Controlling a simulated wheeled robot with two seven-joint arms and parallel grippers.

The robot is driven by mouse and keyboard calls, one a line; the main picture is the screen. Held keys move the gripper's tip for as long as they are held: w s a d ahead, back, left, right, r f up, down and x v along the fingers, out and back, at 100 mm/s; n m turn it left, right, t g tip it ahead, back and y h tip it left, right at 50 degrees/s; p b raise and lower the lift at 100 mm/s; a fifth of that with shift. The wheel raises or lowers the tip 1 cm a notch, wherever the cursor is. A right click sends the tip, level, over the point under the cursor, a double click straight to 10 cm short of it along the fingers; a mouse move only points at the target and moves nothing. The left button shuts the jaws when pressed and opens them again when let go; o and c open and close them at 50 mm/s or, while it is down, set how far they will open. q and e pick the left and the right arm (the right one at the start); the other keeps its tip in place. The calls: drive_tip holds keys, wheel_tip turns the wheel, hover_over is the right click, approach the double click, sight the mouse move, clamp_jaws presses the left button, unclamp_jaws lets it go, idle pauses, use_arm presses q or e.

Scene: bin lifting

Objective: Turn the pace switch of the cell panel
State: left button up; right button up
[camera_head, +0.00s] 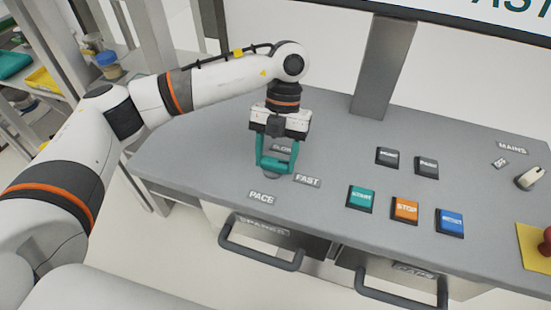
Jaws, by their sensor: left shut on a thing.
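The grey cell panel (215,150) fills the middle and right of the view. My left gripper (274,169) points down at it, its teal fingers shut on the pace switch. The switch is mostly hidden behind the fingers; only a bit of its round grey base (272,176) shows, so I cannot tell which way it points. The SLOW label (283,149) is partly covered by the gripper. The FAST label (307,181) lies to the right of the fingers, and the PACE label (261,198) in front. My right gripper is not in view.
To the right are a green START button (360,198), an orange STOP button (405,209), a blue button (450,222), two dark buttons, the MAINS knob (530,178) and a red button on yellow. A grey post (385,65) rises behind. Drawer handles (262,255) stick out in front.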

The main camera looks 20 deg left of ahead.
use_arm(q)
drive_tip(key=shift+r+m, duration=0.15)
drive_tip(key=shift+m, duration=0.25)
drive_tip(key=o, duration=1)
drive_tip(key=shift+w+r+b, duration=0.3)
drive_tip(key=shift+r+b, duration=0.05)
drive_tip(key=shift+b, duration=0.4)
drive_tip(key=w+b, duration=0.1)
drive_tip(key=w, duration=0.2)
drive_tip(key=w+b, duration=0.1)
drive_tip(key=w, duration=0.3)
drive_tip(key=w+b, duration=0.1)
drive_tip(key=w, duration=0.2)
drive_tip(key=shift+w+d+r, duration=0.1)
drive_tip(key=shift+w+d, duration=0.1)
drive_tip(key=shift+d, duration=0.15)
drive_tip(key=shift+w, duration=0.75)
